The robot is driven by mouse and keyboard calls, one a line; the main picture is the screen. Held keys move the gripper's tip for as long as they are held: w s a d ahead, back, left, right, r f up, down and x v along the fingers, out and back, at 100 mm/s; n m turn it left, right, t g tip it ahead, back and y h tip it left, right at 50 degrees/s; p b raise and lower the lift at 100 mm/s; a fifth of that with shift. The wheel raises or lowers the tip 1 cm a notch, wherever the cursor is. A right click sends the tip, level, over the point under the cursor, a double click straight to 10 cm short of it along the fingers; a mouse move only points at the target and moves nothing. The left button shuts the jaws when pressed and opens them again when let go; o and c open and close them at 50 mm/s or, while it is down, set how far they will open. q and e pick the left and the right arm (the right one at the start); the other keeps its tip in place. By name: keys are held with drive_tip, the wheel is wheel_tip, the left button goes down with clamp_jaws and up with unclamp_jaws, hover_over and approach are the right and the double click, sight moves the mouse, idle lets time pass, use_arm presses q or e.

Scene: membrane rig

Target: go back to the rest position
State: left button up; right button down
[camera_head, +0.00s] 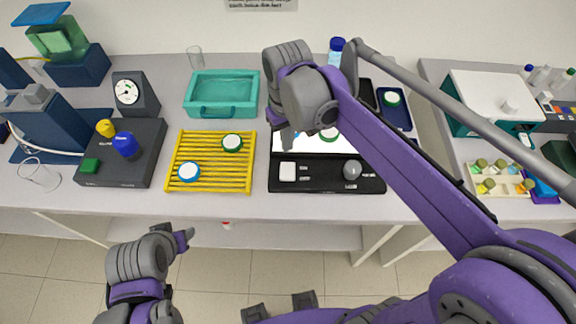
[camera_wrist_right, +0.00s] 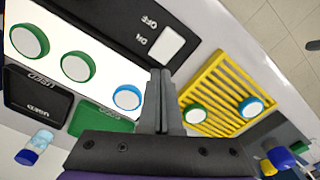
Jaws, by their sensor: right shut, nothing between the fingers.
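My right gripper (camera_head: 290,138) hangs over the left end of the black lit-panel device (camera_head: 290,184), with its fingers together and nothing between them. In the right wrist view the closed fingers (camera_wrist_right: 161,100) point between the white panel (camera_wrist_right: 60,25) and the yellow rack (camera_wrist_right: 215,75). My left gripper (camera_head: 187,238) is in front of the bench's front edge, low at the left; its opening cannot be made out.
The yellow slatted rack (camera_head: 211,181) carries a blue-rimmed disc (camera_head: 189,172) and a green-rimmed disc (camera_head: 232,143). A teal tray (camera_head: 222,113) stands behind it. A dark blue tray (camera_head: 408,123) holds a green-rimmed disc.

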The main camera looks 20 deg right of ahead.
drive_tip(key=shift+s+d+f, duration=0.1)
drive_tip(key=shift+s, duration=0.05)
idle(0.3)
drive_tip(key=s+d+f+t, duration=0.1)
drive_tip(key=s, duration=0.1)
drive_tip(key=s+d+f+m, duration=0.1)
drive_tip(key=s, duration=0.1)
drive_tip(key=s+d+t, duration=0.1)
drive_tip(key=s, duration=0.1)
drive_tip(key=shift+s+d+f+t, duration=0.25)
drive_tip(key=shift+d+f+t, duration=0.05)
drive_tip(key=shift+d+f, duration=0.1)
drive_tip(key=s+f+t, duration=0.1)
drive_tip(key=s, duration=0.1)
drive_tip(key=s+d+f+m+t, duration=0.1)
drive_tip(key=s+f, duration=0.1)
drive_tip(key=s+d+f, duration=0.1)
drive_tip(key=s, duration=0.1)
drive_tip(key=shift+d+f+m+t, duration=0.25)
drive_tip(key=shift+f+m+t, duration=0.05)
drive_tip(key=shift+f+t, duration=0.1)
drive_tip(key=shift+s+d+f, duration=0.1)
drive_tip(key=shift+s+f, duration=0.1)
